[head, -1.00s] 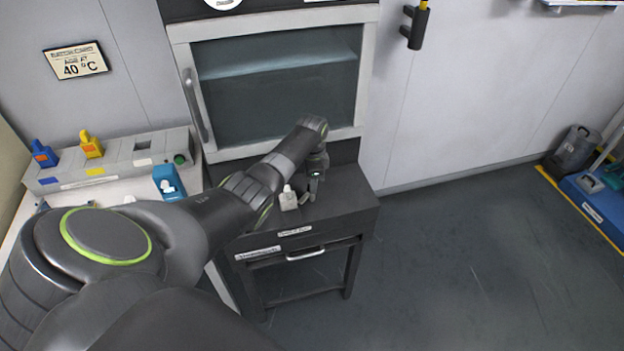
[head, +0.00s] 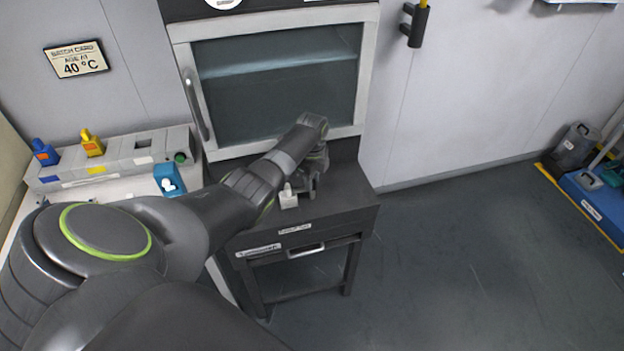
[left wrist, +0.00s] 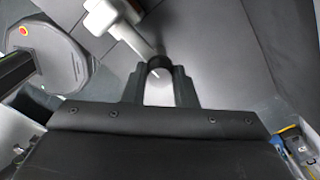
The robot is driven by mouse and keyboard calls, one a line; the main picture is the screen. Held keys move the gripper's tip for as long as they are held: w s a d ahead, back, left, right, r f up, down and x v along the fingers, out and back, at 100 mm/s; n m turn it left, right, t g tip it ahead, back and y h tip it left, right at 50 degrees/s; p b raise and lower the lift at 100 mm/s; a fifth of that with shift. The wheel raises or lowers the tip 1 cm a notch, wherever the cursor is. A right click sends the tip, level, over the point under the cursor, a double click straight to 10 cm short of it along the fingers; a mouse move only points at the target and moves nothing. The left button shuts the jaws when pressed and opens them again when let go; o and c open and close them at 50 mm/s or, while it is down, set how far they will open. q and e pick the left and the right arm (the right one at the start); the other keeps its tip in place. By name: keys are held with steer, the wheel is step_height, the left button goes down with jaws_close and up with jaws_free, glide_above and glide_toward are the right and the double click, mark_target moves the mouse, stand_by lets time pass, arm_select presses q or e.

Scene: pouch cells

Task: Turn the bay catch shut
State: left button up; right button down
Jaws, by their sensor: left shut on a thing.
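My left gripper (head: 309,187) is over the top of the dark cabinet, just right of a small pale block (head: 289,200) with a short neck. In the left wrist view the gripper (left wrist: 159,72) has its two dark fingers closed around a dark round end. A pale rod (left wrist: 136,40) runs from that end to a pale block (left wrist: 100,15); this looks like the catch and its lever. In the head view my wrist hides the held part, so I cannot tell the catch's angle there. My right gripper is not in view.
The dark cabinet (head: 350,205) has a labelled front with a handle (head: 305,250). A glass-doored oven (head: 280,80) stands behind it. At the left, a grey rack (head: 115,160) holds a blue and a yellow piece.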

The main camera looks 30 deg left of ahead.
arm_select(q)
steer(key=shift+w+r, duration=0.1)
steer(key=shift+r, duration=0.05)
stand_by(0.3)
steer(key=o, duration=1)
steer(key=shift+r, duration=0.55)
step_height(320, 180, up, 16)
steer(key=b, duration=0.1)
steer(key=shift+b, duration=0.3)
